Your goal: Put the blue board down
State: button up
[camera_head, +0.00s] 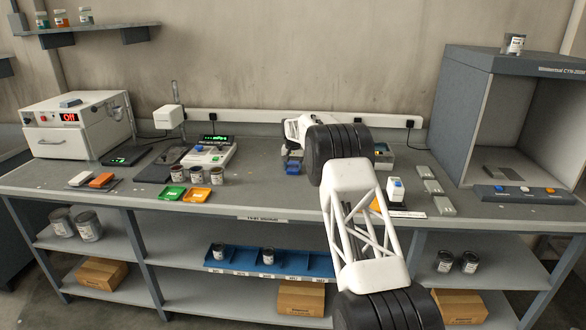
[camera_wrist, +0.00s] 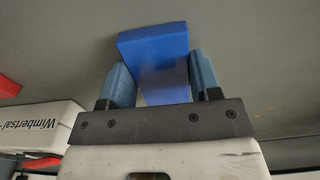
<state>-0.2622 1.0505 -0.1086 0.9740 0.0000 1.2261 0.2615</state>
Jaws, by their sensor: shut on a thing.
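The blue board (camera_wrist: 155,52) is a flat, bright blue rectangle between the two blue-grey fingers of my gripper (camera_wrist: 156,82) in the wrist view. The fingers are shut on its sides, and its far end sticks out beyond them. In the head view my gripper (camera_head: 291,158) is over the back middle of the grey bench (camera_head: 260,194), with the blue board (camera_head: 293,169) showing small below it. I cannot tell whether the board touches the bench top. My arm hides part of the bench to the right.
A white instrument (camera_head: 212,151) and several paint cans (camera_head: 203,174) stand left of my gripper. Green (camera_head: 171,193) and orange (camera_head: 196,195) boards lie near the front edge. A small white device (camera_head: 396,190) and grey blocks (camera_head: 432,187) are to the right. Bench between cans and arm is clear.

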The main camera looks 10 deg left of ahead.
aim_at(293, 167)
jog(key=shift+r, duration=1.7)
jog(key=shift+s+d+r, duration=0.25)
jog(key=shift+s+d, duration=0.45)
jog(key=shift+s, duration=1.85)
jog(key=shift+s+d+r, duration=0.2)
jog(key=shift+s+d, duration=0.45)
jog(key=shift+s, duration=1.95)
jog(key=shift+s+d+r, duration=0.25)
jog(key=shift+s+d, duration=0.45)
jog(key=shift+s, duration=1.85)
jog(key=shift+a, duration=0.1)
